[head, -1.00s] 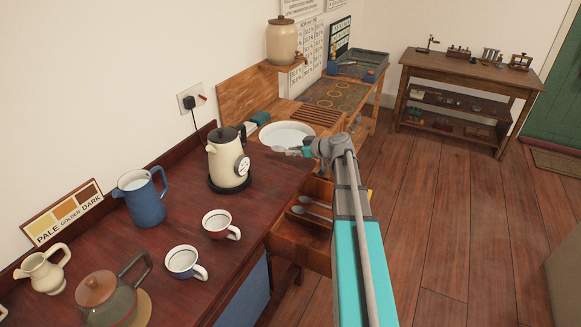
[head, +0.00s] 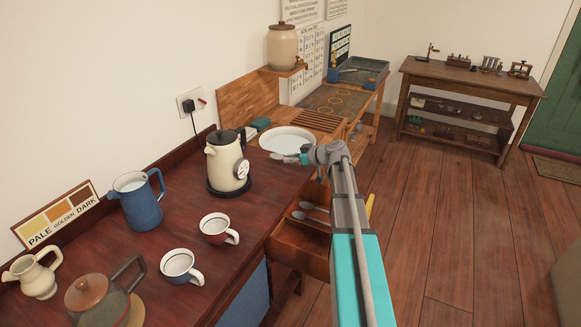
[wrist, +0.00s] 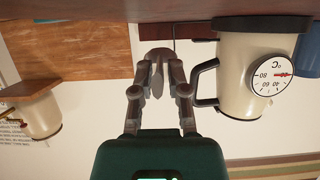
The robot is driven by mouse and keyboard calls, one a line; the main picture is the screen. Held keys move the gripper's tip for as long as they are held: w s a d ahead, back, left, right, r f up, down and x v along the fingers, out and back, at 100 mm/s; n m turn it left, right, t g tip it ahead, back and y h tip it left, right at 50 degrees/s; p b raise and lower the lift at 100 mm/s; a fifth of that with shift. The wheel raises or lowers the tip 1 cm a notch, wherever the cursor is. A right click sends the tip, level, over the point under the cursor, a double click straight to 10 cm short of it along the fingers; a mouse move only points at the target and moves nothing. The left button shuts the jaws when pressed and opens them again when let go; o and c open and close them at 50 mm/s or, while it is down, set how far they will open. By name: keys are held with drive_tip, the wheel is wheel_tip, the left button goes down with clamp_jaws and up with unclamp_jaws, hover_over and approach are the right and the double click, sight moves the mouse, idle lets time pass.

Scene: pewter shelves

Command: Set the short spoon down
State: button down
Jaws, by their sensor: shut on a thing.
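My gripper (head: 303,158) is shut on a grey spoon (head: 284,156), which points left in front of the white round basin's (head: 288,151) near rim in the head view. I cannot tell how high it is above the surface. In the wrist view, which is upside down, the fingertips (wrist: 157,62) close on the spoon (wrist: 157,76), seen nearly end-on. Two more grey spoons (head: 315,207) lie in the open wooden drawer (head: 300,255) below the counter.
A cream kettle (head: 226,165) with a dial stands left of my gripper on the dark red counter (head: 215,265). Two cups (head: 219,229), a blue jug (head: 138,202) and a teapot (head: 95,297) stand nearer. The counter between kettle and drawer is bare.

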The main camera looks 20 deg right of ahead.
drive_tip(key=shift+w+f+b, duration=0.15)
drive_tip(key=shift+f+b, duration=1.15)
drive_tip(key=shift+f, duration=0.25)
drive_tip(key=shift+f, duration=0.15)
drive_tip(key=c, duration=0.6)
unclamp_jaws()
drive_tip(key=shift+c, duration=0.2)
drive_tip(key=shift+d, duration=0.1)
drive_tip(key=shift+s+d+r, duration=0.35)
drive_tip(key=shift+s, duration=0.2)
drive_tip(key=p+v, duration=0.4)
drive_tip(key=v, duration=0.8)
drive_tip(key=shift+s+d+f, duration=0.15)
drive_tip(key=shift+s+f, duration=0.1)
drive_tip(key=shift+f, duration=0.05)
